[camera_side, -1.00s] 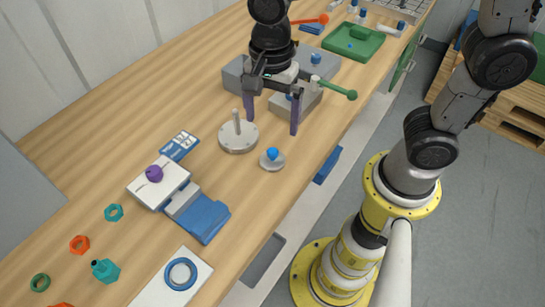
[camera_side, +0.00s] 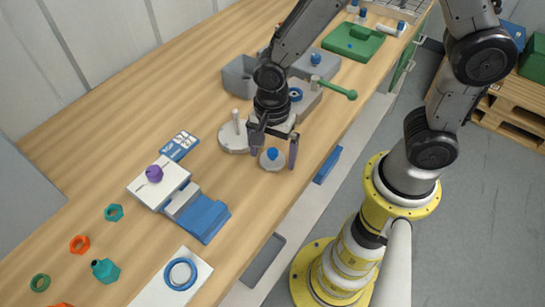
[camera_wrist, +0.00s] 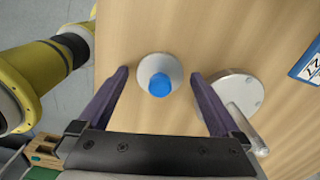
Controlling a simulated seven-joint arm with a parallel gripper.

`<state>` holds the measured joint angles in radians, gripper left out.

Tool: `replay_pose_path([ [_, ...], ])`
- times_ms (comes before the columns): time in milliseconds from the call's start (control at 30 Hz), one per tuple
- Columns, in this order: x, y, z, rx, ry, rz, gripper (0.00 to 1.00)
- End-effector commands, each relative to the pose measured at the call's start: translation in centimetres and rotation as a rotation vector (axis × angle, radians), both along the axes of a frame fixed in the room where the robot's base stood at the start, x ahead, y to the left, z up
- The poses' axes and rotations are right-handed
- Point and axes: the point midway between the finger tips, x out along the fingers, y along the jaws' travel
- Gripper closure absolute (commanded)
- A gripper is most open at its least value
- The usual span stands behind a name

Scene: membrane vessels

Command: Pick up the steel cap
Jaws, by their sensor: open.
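The steel cap (camera_side: 273,160) is a small round grey disc with a blue knob on top. It rests on the wooden bench near its front edge. In the wrist view the cap (camera_wrist: 173,66) lies ahead of the fingertips and between their lines. My gripper (camera_side: 273,159) is open and empty, with its purple fingers pointing down around the cap's place in the side view. It also shows in the wrist view (camera_wrist: 160,76), one finger on each side. I cannot tell the exact height of the fingertips above the bench.
A larger round steel plate (camera_side: 232,145) with an upright post stands close to the left of the cap; its post is near one finger in the wrist view. Grey blocks stand behind my gripper. A blue-and-white fixture (camera_side: 203,215) sits nearer the camera. Bare wood lies between.

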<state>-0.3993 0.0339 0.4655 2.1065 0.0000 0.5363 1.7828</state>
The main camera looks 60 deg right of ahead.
Motion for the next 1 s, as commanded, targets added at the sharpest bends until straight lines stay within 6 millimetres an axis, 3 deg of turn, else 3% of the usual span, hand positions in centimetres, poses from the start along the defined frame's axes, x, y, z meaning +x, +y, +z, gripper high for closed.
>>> replay_pose_path([
  [167,0.01,0.01,0.01,0.0,-0.001,0.0,0.0],
  [700,0.06,0.03,0.1,0.0,-0.002,0.0,0.94],
  [1000,0.08,0.03,0.34,0.002,-0.003,0.0,0.94],
])
